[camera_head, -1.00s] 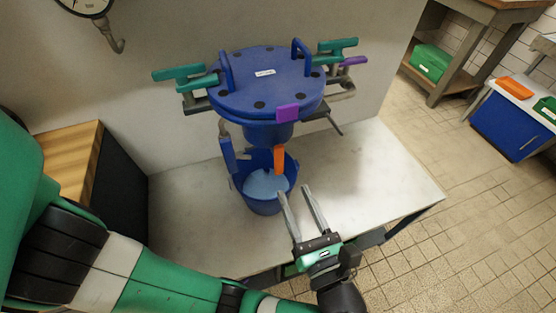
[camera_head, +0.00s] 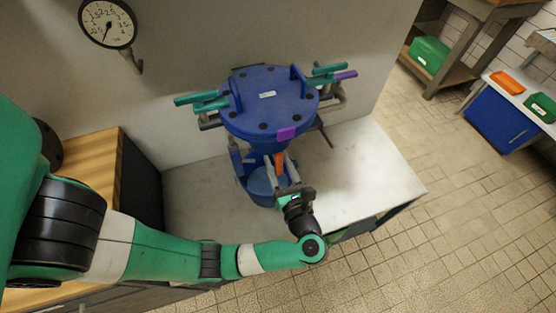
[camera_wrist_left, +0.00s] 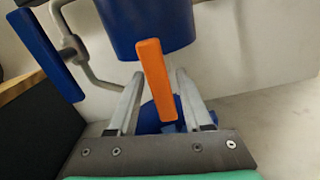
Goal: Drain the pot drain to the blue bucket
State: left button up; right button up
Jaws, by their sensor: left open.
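The blue pot (camera_head: 268,102), with a round bolted lid, stands over the table against the wall. An orange drain handle (camera_head: 279,163) hangs below its front; it also shows in the left wrist view (camera_wrist_left: 157,80). The blue bucket (camera_head: 259,187) stands on the table under the pot, partly hidden by my gripper. My left gripper (camera_head: 273,166) is open at the orange handle, over the bucket. In the left wrist view, its two fingers (camera_wrist_left: 156,90) stand apart on either side of the handle. I cannot tell whether either finger touches it. My right gripper is not in view.
Teal handles (camera_head: 201,101) and a purple handle (camera_head: 345,75) stick out from the pot's sides. A blue lever (camera_wrist_left: 45,50) is left of the orange handle. A gauge (camera_head: 108,24) hangs on the wall. The table top (camera_head: 360,170) is clear at right.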

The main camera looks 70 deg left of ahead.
pick_arm(q)
jog(key=shift+a, duration=0.1)
jog(key=shift+c, duration=0.3)
grip_shut()
jog(key=shift+m, duration=0.4)
jog(key=m+p, duration=0.2)
jog(key=m, duration=0.1)
jog(key=shift+r+m, duration=0.15)
jog(key=shift+m, duration=0.15)
jog(key=m+p, duration=0.2)
jog(key=m, duration=0.2)
jog(key=shift+m, duration=0.3)
jog(key=m+p, duration=0.3)
jog(key=m, duration=0.2)
jog(key=shift+m+p, duration=1.05)
jog(key=shift+m, duration=1.05)
